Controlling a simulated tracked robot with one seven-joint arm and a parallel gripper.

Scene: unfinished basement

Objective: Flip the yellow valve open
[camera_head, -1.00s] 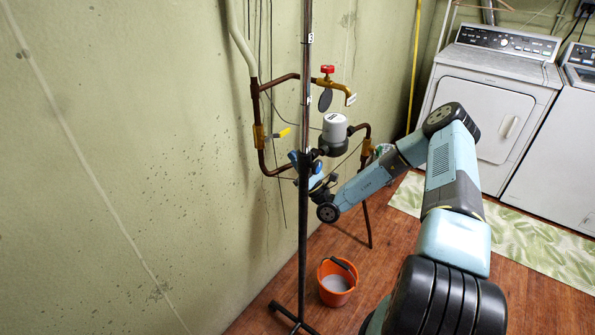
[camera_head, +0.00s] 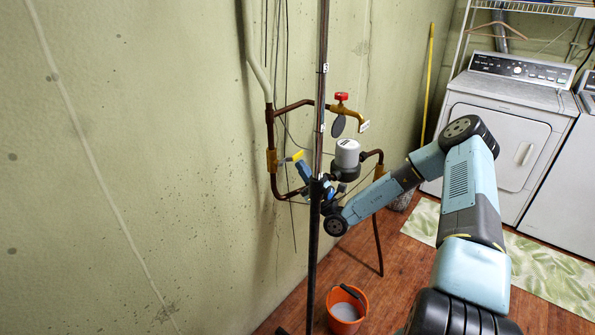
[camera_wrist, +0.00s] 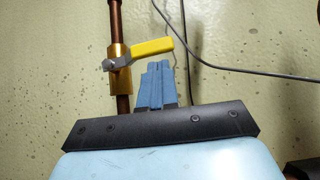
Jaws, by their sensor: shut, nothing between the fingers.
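The yellow valve handle (camera_head: 297,156) sits on a brass valve body (camera_head: 272,161) on the left copper pipe by the wall. In the wrist view the yellow handle (camera_wrist: 150,48) points right, across the vertical pipe, tilted slightly up. A silver nut joins it to the brass body (camera_wrist: 120,78). My gripper (camera_wrist: 155,66) is shut and empty, its blue fingertips just below the handle. I cannot tell whether they touch it. In the head view my gripper (camera_head: 302,166) is close under the handle's free end, partly behind a dark pole.
A dark upright pole (camera_head: 318,120) stands in front of the pipework. A grey meter (camera_head: 347,153) and a red-knobbed tap (camera_head: 342,97) are to the right. An orange bucket (camera_head: 346,312) is on the floor. Thin cables (camera_wrist: 240,72) hang by the wall.

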